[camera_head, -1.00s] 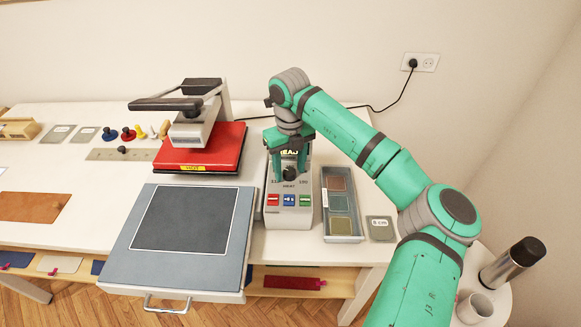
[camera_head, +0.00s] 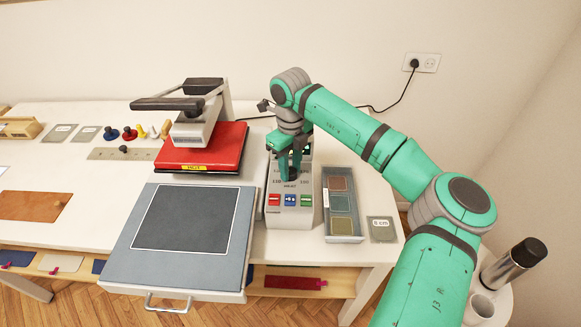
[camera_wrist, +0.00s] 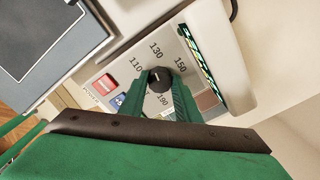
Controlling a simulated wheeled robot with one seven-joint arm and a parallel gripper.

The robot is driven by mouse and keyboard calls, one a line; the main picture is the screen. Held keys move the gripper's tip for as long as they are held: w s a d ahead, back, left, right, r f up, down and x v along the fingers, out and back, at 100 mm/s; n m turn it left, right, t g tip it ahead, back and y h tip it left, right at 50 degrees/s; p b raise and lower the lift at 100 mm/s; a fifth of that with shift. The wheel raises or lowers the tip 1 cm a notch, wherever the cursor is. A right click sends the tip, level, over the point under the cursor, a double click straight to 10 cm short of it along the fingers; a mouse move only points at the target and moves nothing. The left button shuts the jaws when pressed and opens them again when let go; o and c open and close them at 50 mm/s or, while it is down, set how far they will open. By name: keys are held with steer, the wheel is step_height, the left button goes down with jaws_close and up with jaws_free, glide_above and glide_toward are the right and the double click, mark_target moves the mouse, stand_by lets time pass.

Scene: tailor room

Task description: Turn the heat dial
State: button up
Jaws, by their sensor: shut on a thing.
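The heat dial (camera_wrist: 159,80) is a round black knob on a light grey control box (camera_head: 289,216). The wrist view shows numbers around it, among them 110, 130, 150 and 190. A pale mark on the dial points roughly toward the upper left of that view. My gripper (camera_wrist: 158,88) is shut on the dial, one green finger on each side. In the head view my gripper (camera_head: 290,172) comes down over the box from above and hides part of the dial and its scale.
Red, blue and green buttons (camera_head: 290,200) sit below the dial. A heat press with a red upper plate (camera_head: 202,148) stands to the left. A tray of coloured swatches (camera_head: 328,227) lies close on the right.

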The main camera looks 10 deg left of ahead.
mark_target(291, 171)
steer(key=n, duration=0.4)
steer(key=shift+d, duration=0.1)
steer(key=shift+s+n, duration=0.1)
steer(key=shift+n, duration=1.8)
steer(key=o, duration=1)
steer(key=shift+o, duration=0.2)
step_height(291, 171, up, 11)
steer(key=shift+f, duration=0.15)
